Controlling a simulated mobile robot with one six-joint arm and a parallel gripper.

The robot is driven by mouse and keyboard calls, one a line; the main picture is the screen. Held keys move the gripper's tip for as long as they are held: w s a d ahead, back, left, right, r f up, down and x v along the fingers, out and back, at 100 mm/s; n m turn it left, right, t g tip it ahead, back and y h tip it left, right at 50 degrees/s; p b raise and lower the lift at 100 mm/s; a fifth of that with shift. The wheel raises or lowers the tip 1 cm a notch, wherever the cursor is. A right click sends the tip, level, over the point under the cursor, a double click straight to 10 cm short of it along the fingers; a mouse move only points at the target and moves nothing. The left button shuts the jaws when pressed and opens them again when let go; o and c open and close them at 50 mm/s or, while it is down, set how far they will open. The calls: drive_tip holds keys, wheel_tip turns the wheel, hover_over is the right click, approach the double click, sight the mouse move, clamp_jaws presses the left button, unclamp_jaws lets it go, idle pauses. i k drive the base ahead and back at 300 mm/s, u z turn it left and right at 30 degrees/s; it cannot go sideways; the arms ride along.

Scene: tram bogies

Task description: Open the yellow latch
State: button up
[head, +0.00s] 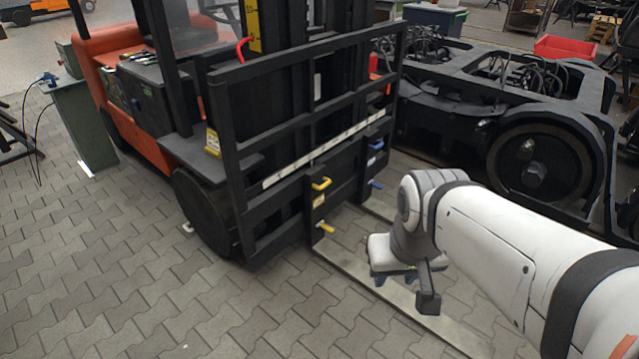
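Two yellow latch handles show on the dark carriage of a forklift: an upper yellow latch (321,184) and a lower yellow latch (326,228). Both stick out to the right from an upright dark plate at the left fork. I cannot tell from here whether either is latched. My gripper (395,280) hangs over the left fork, to the right of and lower in the picture than both yellow latches, apart from them. Its two small fingertips point down and look spaced apart, with nothing seen between them.
Blue latches (377,145) sit on the right fork's plate. The fork (350,268) runs low over the paving toward me. A black bogie with a large wheel (540,165) stands at right. A green cabinet (85,125) stands at left. The paving at front left is clear.

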sight(321, 225)
drive_tip(key=u, duration=0.35)
drive_tip(key=i, duration=2.1)
drive_tip(key=z, duration=0.55)
drive_tip(key=k, duration=0.85)
drive_tip(key=z, duration=0.15)
drive_tip(key=i, duration=0.85)
drive_tip(key=u, duration=0.05)
